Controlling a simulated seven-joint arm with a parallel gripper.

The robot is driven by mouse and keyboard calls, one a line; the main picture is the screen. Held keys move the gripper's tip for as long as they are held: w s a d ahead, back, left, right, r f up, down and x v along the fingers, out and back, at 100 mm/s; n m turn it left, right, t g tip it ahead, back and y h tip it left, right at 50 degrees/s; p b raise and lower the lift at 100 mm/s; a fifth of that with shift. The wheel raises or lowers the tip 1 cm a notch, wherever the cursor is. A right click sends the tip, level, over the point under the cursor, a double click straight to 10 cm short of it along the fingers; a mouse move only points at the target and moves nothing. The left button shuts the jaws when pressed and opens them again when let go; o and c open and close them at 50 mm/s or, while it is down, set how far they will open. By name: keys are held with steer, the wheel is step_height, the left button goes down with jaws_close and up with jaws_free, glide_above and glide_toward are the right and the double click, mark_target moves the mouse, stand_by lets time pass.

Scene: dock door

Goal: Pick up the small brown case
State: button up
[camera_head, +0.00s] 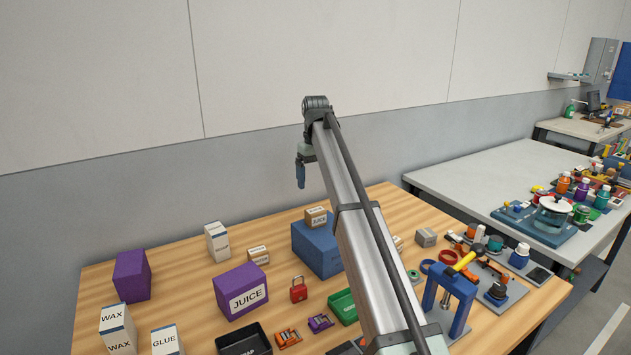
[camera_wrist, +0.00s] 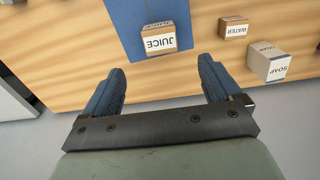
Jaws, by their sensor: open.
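Several small brown cases show, and I cannot tell which one the task means. One brown case labelled JUICE (camera_head: 316,217) sits on top of a large blue box (camera_head: 318,248); it also shows in the wrist view (camera_wrist: 158,41), on the blue top. A second brown case, labelled WATER (camera_wrist: 233,29), stands on the wooden table, left of the blue box in the head view (camera_head: 258,255). My gripper (camera_head: 300,172) hangs above the back of the table, higher than the JUICE case. In the wrist view my gripper (camera_wrist: 161,82) is open and empty, with the JUICE case beyond its fingertips.
A white SOAP carton (camera_wrist: 269,62) stands near the WATER case. A purple JUICE box (camera_head: 241,291), a red padlock (camera_head: 298,289) and a green bin (camera_head: 343,306) are in front. Another brownish case (camera_head: 426,237) stands right of my arm. The wall rises behind the table.

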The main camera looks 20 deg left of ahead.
stand_by(0.3)
glide_above(257, 250)
steer(key=shift+f, duration=5.25)
step_height(257, 250, down, 8)
steer(key=shift+d+r, duration=0.1)
steer(key=shift+d, duration=0.05)
steer(key=shift+w+f, duration=0.1)
steer(key=shift+f, duration=2.85)
steer(key=shift+c, duration=0.2)
steer(key=c, duration=1)
